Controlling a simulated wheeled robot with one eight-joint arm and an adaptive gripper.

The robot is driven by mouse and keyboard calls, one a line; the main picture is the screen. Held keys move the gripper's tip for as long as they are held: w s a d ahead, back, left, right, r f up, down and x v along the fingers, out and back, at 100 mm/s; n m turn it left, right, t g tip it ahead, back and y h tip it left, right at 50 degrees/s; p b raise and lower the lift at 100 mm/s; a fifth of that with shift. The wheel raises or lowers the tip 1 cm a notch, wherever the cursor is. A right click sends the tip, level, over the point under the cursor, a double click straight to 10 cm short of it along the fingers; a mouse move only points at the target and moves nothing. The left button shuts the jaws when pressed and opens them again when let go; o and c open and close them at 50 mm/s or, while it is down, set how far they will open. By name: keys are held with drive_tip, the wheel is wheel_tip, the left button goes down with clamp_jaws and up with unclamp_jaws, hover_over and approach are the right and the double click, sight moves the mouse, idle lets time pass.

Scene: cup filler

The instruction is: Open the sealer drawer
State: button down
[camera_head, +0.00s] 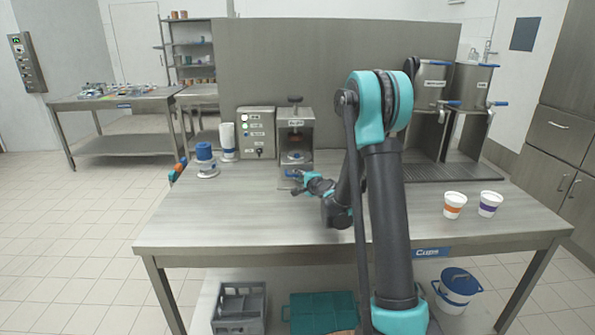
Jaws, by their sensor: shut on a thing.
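The sealer (296,125) is a grey metal machine with a top knob, standing at the back of the steel table, left of my arm. A round seat with an orange-marked part above it shows in its opening. Its drawer (285,183) is low at the front, with a blue handle (291,173). My gripper (299,177) is at the drawer front, shut on the handle. The fingers are small in this view, and how far the drawer is out cannot be told.
A control box (256,133) stands left of the sealer, with a blue-lidded container (205,158) farther left. Two white cups, one orange-banded (454,204) and one purple-banded (489,203), stand at right before the dispensers (428,100). The table's left front is clear.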

drive_tip(key=shift+s, duration=2.25)
drive_tip(key=c, duration=1.8)
unclamp_jaws()
drive_tip(key=shift+c, duration=0.2)
drive_tip(key=v, duration=1.2)
